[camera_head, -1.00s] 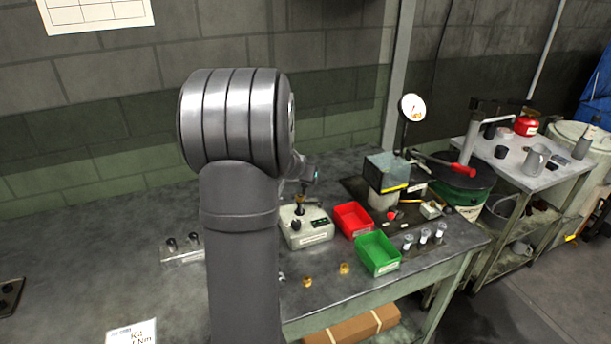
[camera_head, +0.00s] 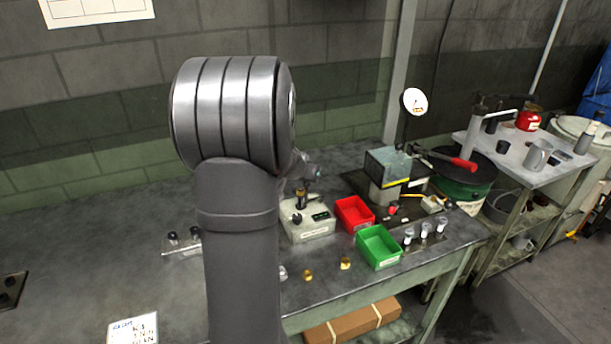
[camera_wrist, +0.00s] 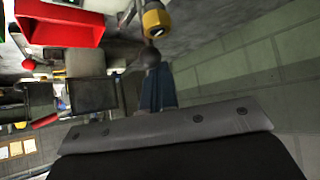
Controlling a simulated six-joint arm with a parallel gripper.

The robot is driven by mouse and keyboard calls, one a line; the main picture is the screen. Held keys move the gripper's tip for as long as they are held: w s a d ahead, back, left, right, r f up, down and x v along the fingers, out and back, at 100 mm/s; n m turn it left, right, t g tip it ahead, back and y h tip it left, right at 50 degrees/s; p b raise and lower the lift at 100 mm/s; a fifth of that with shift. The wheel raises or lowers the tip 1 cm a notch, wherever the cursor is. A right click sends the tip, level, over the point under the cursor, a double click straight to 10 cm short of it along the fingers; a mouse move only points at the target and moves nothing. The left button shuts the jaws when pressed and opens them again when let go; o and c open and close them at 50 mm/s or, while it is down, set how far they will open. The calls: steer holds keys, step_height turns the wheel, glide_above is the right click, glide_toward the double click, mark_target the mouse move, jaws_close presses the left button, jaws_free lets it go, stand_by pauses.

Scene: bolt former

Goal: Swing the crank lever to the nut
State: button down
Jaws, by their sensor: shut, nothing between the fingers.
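A brass-yellow hex nut (camera_wrist: 156,20) shows at the top of the wrist view. A dark ball knob (camera_wrist: 150,57), apparently on the crank lever, is between the nut and my gripper (camera_wrist: 158,76). My blue-grey fingers are shut and empty, with their tips close to the knob; I cannot tell whether they touch. In the head view, my gripper (camera_head: 301,187) is above a pale box-shaped fixture (camera_head: 307,228), partly behind my arm. The lever is too small to make out there.
A red bin (camera_head: 354,213) and a green bin (camera_head: 379,249) stand right of the fixture. Two brass pieces lie in front, one at the left (camera_head: 308,275) and one at the right (camera_head: 345,263).

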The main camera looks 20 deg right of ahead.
steer(key=shift+s+f, duration=0.1)
steer(key=shift+f, duration=0.05)
steer(key=w+r, duration=0.2)
steer(key=w, duration=0.2)
steer(key=s+r, duration=0.6)
steer(key=s, duration=0.1)
steer(key=shift+d+r, duration=0.25)
steer(key=shift+r, duration=0.05)
steer(key=shift+f, duration=0.1)
steer(key=w+d+f+m+g+h, duration=0.1)
steer(key=w+d+f+m, duration=0.1)
steer(key=w+f, duration=0.5)
steer(key=shift+w+d+f, duration=0.15)
steer(key=shift+d+f, duration=0.2)
steer(key=shift+f, duration=0.25)
stand_by(0.4)
